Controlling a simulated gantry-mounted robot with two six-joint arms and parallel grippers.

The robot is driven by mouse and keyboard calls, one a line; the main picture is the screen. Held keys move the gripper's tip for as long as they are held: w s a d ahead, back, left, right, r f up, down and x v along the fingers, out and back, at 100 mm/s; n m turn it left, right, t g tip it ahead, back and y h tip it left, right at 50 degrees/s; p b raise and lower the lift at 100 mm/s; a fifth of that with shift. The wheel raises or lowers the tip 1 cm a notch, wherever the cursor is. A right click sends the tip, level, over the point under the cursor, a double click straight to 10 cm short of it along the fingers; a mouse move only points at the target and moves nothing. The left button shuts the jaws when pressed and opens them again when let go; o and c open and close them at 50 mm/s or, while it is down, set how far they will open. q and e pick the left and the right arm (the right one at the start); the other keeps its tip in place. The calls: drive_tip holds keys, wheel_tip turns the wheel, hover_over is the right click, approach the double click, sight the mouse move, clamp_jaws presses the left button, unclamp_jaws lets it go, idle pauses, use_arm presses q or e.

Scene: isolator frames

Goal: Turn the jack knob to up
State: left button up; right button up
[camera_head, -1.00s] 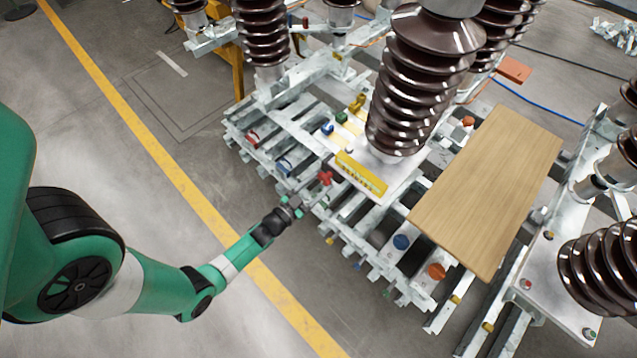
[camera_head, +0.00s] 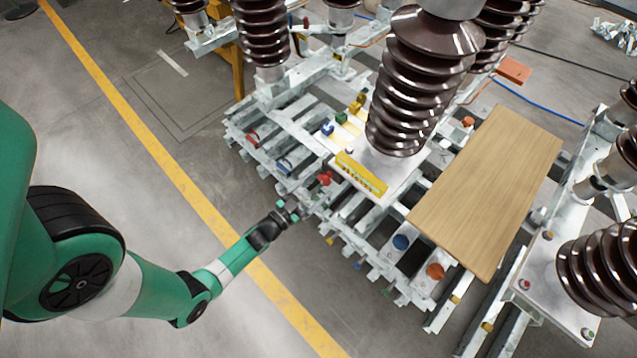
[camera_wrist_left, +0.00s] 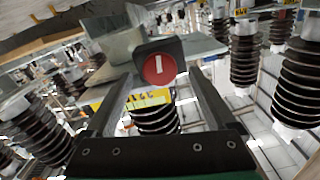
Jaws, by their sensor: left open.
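A red round knob (camera_wrist_left: 160,69) with a short white bar, close to upright in the picture, sits on a dark block in the left wrist view. In the head view a red part (camera_head: 324,178), seemingly this knob, is at the near edge of the metal frame. My left gripper (camera_head: 291,209) is open, just short of the red part and apart from it. In the left wrist view its two fingers (camera_wrist_left: 160,92) stand either side of the knob's lower area, with nothing visible held. My right gripper is not in view.
A yellow labelled strip (camera_head: 361,173) lies behind the red part. Tall brown ribbed insulators (camera_head: 415,85) rise over the frame. A wooden board (camera_head: 490,190) lies at the right. Blue (camera_head: 401,242) and orange (camera_head: 435,271) round parts sit nearer. The floor at the left is clear.

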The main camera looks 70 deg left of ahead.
use_arm(q)
drive_tip(key=p+v, duration=0.1)
drive_tip(key=v, duration=0.9)
drive_tip(key=shift+p, duration=0.4)
drive_tip(key=shift+w, duration=0.1)
